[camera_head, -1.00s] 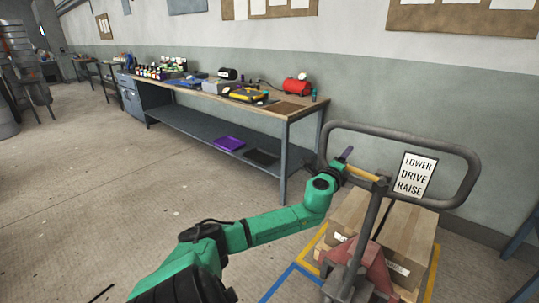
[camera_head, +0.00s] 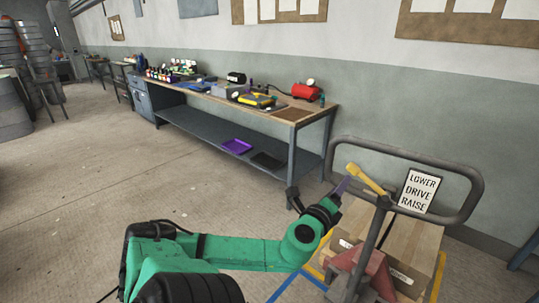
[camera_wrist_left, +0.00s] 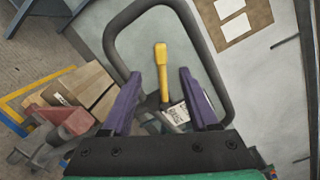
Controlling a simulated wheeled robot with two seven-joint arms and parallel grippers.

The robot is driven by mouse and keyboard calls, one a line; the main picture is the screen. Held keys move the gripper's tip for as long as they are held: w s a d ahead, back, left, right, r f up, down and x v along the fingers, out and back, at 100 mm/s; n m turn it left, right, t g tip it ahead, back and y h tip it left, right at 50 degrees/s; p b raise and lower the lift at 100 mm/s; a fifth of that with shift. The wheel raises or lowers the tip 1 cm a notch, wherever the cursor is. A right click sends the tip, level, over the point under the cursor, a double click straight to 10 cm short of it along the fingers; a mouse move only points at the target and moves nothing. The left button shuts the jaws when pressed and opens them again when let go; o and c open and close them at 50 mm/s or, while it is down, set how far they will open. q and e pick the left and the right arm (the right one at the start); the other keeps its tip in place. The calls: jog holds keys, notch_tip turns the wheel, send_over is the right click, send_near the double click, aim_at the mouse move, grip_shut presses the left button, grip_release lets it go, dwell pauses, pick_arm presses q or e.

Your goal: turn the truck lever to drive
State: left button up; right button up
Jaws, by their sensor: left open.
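The truck lever (camera_head: 367,179) is a yellow bar on the pallet truck's grey looped handle (camera_head: 478,185), slanting up to the left in the head view. A sign (camera_head: 418,191) reading LOWER, DRIVE, RAISE stands beside it. In the left wrist view the lever (camera_wrist_left: 161,67) points up between the two purple fingers, and the sign is partly covered. My left gripper (camera_head: 338,194) is open, just left of and below the lever's free end, with nothing held. In the left wrist view the gripper (camera_wrist_left: 157,82) shows its fingers spread apart. My right gripper is not in view.
The truck's red base (camera_head: 362,270) and cardboard boxes (camera_head: 414,243) stand below the handle. A workbench (camera_head: 292,114) with tools, a red tank and a purple tray (camera_head: 237,146) runs along the wall.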

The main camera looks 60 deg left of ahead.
pick_arm(q)
jog(key=s+a+f+n+g+p, duration=0.1)
jog(key=s+a+f+n+g, duration=0.15)
jog(key=a+f, duration=0.45)
jog(key=s+a+f+n+g, duration=0.2)
jog(key=a+f+n+g, duration=0.15)
jog(key=f, duration=0.75)
jog(key=s+f+n+g+h, duration=0.1)
jog(key=s+f, duration=0.4)
jog(key=f, duration=0.5)
jog(key=s+f+n+g+h+p, duration=0.1)
jog(key=s+f+n+g, duration=0.1)
jog(key=s+f, duration=0.4)
notch_tip(320, 180, down, 4)
jog(key=shift+d+r+n+g, duration=0.1)
jog(key=shift+d+n+g, duration=0.2)
jog(key=shift+g, duration=0.6)
